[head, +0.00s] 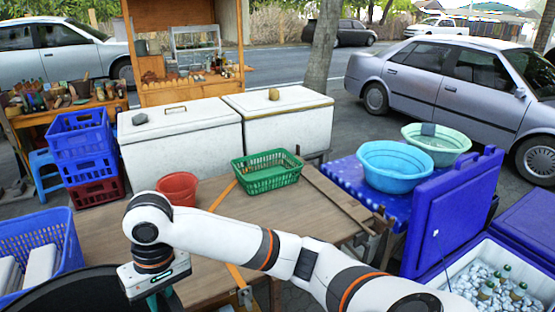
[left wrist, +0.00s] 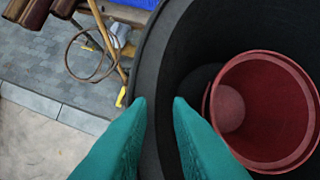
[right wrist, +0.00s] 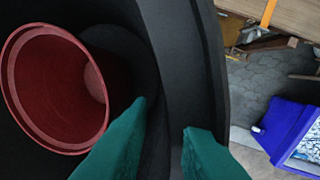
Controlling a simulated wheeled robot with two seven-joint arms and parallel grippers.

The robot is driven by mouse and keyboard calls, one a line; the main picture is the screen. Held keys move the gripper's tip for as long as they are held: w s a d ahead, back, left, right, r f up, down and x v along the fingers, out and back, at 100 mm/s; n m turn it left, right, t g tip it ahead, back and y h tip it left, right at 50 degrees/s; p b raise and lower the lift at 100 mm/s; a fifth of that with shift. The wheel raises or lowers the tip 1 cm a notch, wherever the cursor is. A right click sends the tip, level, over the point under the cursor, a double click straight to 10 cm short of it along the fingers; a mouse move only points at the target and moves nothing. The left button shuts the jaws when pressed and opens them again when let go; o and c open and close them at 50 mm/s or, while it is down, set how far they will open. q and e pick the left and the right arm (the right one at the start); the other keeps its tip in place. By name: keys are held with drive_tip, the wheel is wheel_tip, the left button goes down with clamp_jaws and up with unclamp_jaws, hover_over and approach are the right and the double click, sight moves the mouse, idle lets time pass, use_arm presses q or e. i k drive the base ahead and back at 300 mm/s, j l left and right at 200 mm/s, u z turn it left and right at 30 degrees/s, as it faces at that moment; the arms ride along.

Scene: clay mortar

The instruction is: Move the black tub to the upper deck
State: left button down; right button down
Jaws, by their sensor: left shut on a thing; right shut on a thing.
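The black tub (head: 75,290) shows only in part at the lower left of the head view, cut off by the frame. My right gripper (head: 160,300) is at its right edge. In the right wrist view my right gripper (right wrist: 166,115) is shut on the tub's rim (right wrist: 180,45). In the left wrist view my left gripper (left wrist: 160,102) is shut on the rim (left wrist: 150,60) at another place; it is out of the head view. A red bucket (left wrist: 282,95) is inside the tub, beside a dark round shape. I cannot tell which surface is the upper deck.
A wooden table (head: 280,210) holds a red bucket (head: 177,188) and a green basket (head: 268,171); its middle is bare. White chests (head: 180,140) stand behind. An open blue cooler (head: 455,215) with bottles is at right.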

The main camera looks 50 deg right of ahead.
sight(287, 216)
drive_tip(key=l, duration=0.65)
drive_tip(key=i+l+z, duration=0.1)
drive_tip(key=l, duration=0.6)
drive_tip(key=i+l, duration=0.1)
drive_tip(key=l, duration=0.55)
drive_tip(key=i+l, duration=0.15)
drive_tip(key=l, duration=0.25)
drive_tip(key=i+l, duration=0.15)
drive_tip(key=l, duration=0.25)
drive_tip(key=i+l, duration=0.2)
drive_tip(key=l, duration=0.2)
drive_tip(key=i+l+z, duration=0.1)
drive_tip(key=l, duration=0.3)
drive_tip(key=i+l, duration=0.2)
drive_tip(key=l, duration=0.15)
